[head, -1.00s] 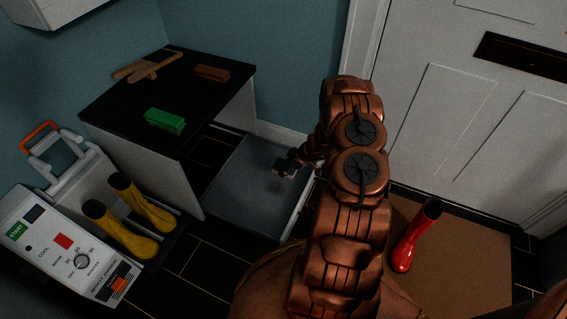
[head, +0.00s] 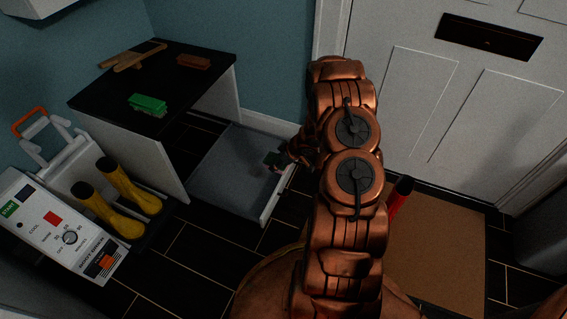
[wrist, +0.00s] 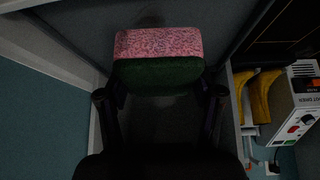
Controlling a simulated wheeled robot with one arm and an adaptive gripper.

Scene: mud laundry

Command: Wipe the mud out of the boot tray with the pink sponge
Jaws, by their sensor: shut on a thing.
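My gripper (head: 281,159) is low over the tray's right part, seen small behind my arm. In the wrist view my gripper (wrist: 158,95) is shut on the pink sponge (wrist: 158,43), which has a dark green backing toward me. The tray floor (wrist: 85,25) shows around the sponge, and I cannot tell whether the two touch. A faint dark smudge (wrist: 150,19) shows just beyond the sponge; the rest of the tray floor is dim or hidden.
A green brush (head: 147,104), a brown block (head: 194,62) and wooden pieces (head: 132,56) lie on the cabinet top (head: 115,85). Yellow boots (head: 130,190) stand at left by a white machine (head: 60,235).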

